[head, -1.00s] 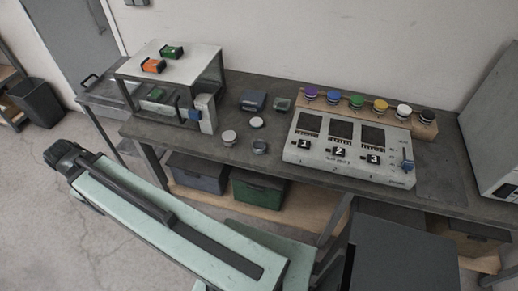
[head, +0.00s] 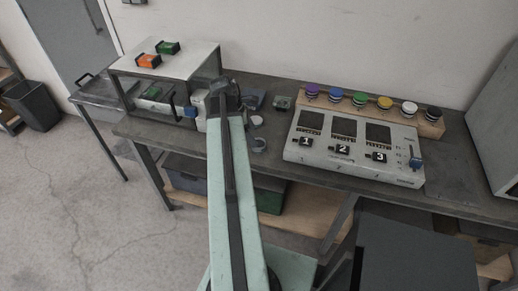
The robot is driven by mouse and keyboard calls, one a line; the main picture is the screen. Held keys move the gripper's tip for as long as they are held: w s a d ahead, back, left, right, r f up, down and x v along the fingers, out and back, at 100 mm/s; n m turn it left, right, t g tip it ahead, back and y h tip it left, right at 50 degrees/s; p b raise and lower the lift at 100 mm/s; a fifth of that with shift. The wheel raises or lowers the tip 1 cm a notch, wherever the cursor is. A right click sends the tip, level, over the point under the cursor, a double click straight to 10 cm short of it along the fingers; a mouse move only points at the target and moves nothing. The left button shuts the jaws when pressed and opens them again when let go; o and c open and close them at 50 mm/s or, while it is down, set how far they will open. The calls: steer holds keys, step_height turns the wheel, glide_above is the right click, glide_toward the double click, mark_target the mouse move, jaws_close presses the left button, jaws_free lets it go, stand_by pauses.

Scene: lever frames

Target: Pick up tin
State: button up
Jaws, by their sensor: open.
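Small round tin-like items sit on the grey workbench (head: 460,165). One has a pale top (head: 257,121), and a darker metallic one (head: 259,145) lies nearer the front edge. I cannot tell which is the tin meant. My arm reaches forward over the bench and covers the spot just left of them. My gripper (head: 225,92) is at the far end of the arm, left of and beyond the round items, apart from them in the picture. It is open; its fingers are hard to make out, and I see nothing held.
A white-topped stand (head: 170,58) with orange and green blocks is at the left. A numbered panel (head: 350,150) stands right of the round items, before a wooden rack (head: 372,108) of coloured knobs. A grey cabinet (head: 495,120) is at far right.

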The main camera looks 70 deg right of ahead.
mark_target(260, 145)
steer(key=b+x, duration=0.5)
steer(key=x, duration=0.1)
steer(key=shift+s+f, duration=0.1)
steer(key=shift+f, duration=0.2)
steer(key=shift+r, duration=0.2)
steer(key=c, duration=1.5)
